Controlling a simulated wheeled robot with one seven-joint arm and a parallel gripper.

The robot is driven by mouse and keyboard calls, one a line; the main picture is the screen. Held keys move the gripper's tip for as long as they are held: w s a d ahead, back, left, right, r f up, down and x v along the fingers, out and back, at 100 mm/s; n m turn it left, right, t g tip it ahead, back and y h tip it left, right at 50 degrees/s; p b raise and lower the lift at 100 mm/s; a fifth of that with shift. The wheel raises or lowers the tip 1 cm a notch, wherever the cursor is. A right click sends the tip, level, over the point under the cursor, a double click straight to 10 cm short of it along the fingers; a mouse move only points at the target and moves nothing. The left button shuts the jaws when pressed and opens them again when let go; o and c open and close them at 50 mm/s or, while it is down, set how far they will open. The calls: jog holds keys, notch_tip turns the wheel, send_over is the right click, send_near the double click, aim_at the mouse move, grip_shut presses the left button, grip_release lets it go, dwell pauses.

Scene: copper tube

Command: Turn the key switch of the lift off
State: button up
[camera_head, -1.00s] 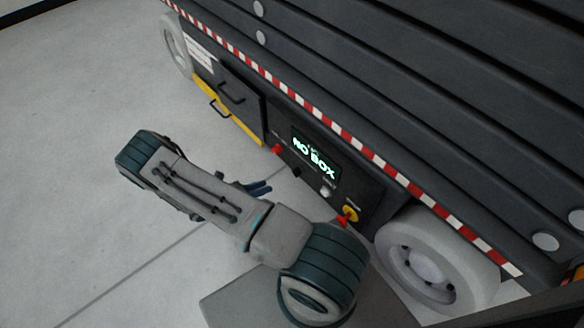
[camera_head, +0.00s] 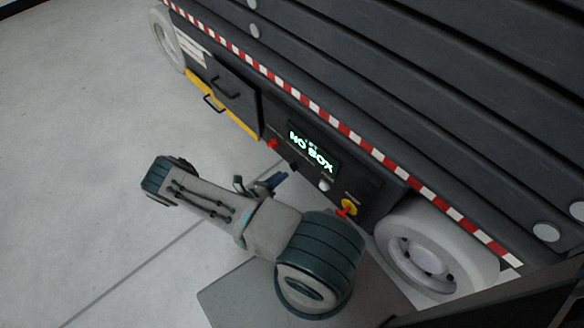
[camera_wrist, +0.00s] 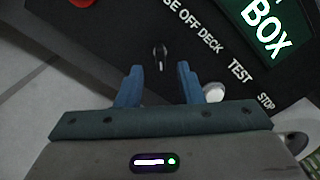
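The lift's key switch (camera_wrist: 160,54) is a small dark knob with a light key-like piece, under the "BASE OFF DECK" lettering in the wrist view. In the head view it is a small dark shape (camera_head: 294,166) below the lit display. My gripper (camera_wrist: 159,78) has two blue fingers, apart with nothing between them. The switch appears just beyond the fingertips and roughly centred between them. In the head view my gripper (camera_head: 268,184) is in front of the panel, beside the switch. I cannot tell the exact distance or the key's exact setting.
The lit "NO BOX" display (camera_head: 312,153) is above the switch. A white button (camera_wrist: 213,91) is close to my right finger. The panel also has a red knob (camera_head: 272,143) and a red-and-yellow stop button (camera_head: 347,208). A wheel (camera_head: 430,255) stands at the right.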

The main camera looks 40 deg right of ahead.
aim_at(291, 168)
jog(key=d, duration=0.4)
jog(key=w+d+b, duration=0.1)
jog(key=d, duration=0.1)
jog(key=shift+d, duration=0.35)
grip_shut()
